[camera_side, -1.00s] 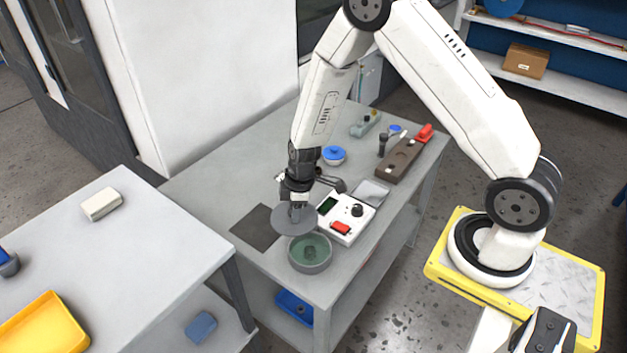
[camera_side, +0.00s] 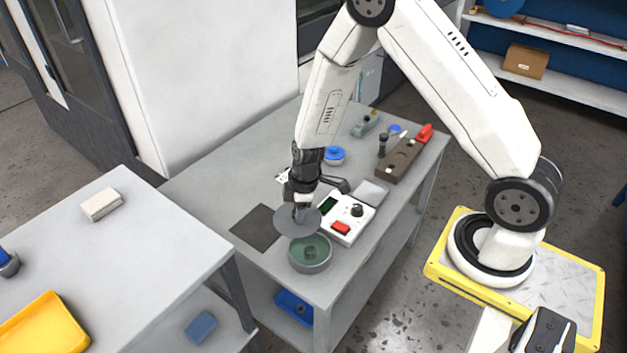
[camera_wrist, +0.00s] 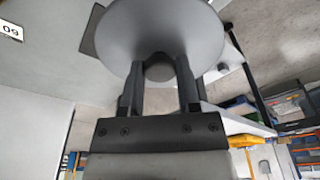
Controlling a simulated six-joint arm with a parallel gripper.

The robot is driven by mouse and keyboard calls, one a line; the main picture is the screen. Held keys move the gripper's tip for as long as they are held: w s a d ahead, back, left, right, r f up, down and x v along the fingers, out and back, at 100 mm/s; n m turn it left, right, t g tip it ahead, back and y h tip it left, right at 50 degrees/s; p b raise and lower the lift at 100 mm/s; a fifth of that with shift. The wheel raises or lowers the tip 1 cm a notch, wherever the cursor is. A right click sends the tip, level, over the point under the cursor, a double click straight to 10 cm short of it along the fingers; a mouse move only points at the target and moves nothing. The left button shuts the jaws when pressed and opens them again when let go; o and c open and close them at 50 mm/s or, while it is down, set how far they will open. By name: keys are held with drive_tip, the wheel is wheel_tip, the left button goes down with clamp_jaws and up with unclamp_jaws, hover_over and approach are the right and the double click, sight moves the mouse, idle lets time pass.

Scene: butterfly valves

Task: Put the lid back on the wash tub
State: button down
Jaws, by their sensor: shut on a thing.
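The lid (camera_side: 290,221) is a flat grey disc held by my gripper (camera_side: 300,207) above the far edge of the wash tub. In the wrist view the lid (camera_wrist: 163,30) fills the top middle, and my gripper's fingers (camera_wrist: 160,85) are shut on its round knob (camera_wrist: 159,72). The wash tub (camera_side: 310,265) is a round grey tub with green liquid, standing on the grey bench near its front corner. A dark thing shows inside it. The lid is apart from the tub, slightly up and left of it in the side view. The tub is not visible in the wrist view.
A dark mat (camera_side: 256,227) lies to the left. A blue-lidded pot (camera_side: 334,155) and a brown holder (camera_side: 400,160) stand farther back. The bench (camera_side: 215,185) is clear at left.

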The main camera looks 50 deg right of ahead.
sight(311, 223)
drive_tip(key=shift+s+d+f+n+g+y, duration=0.1)
drive_tip(key=shift+s+f+n+g, duration=0.05)
drive_tip(key=shift+s+f+n, duration=0.65)
drive_tip(key=shift+s+a+f+n+g+y, duration=0.1)
drive_tip(key=shift+s+f+n, duration=0.2)
drive_tip(key=shift+f+n, duration=0.6)
drive_tip(key=shift+s+d+f+n+g+y, duration=0.15)
drive_tip(key=shift+s+f+n, duration=0.35)
drive_tip(key=shift+n, duration=0.7)
drive_tip(key=shift+s, duration=0.1)
drive_tip(key=shift+f, duration=2.15)
drive_tip(key=shift+f, duration=0.15)
unclamp_jaws()
drive_tip(key=shift+r, duration=0.2)
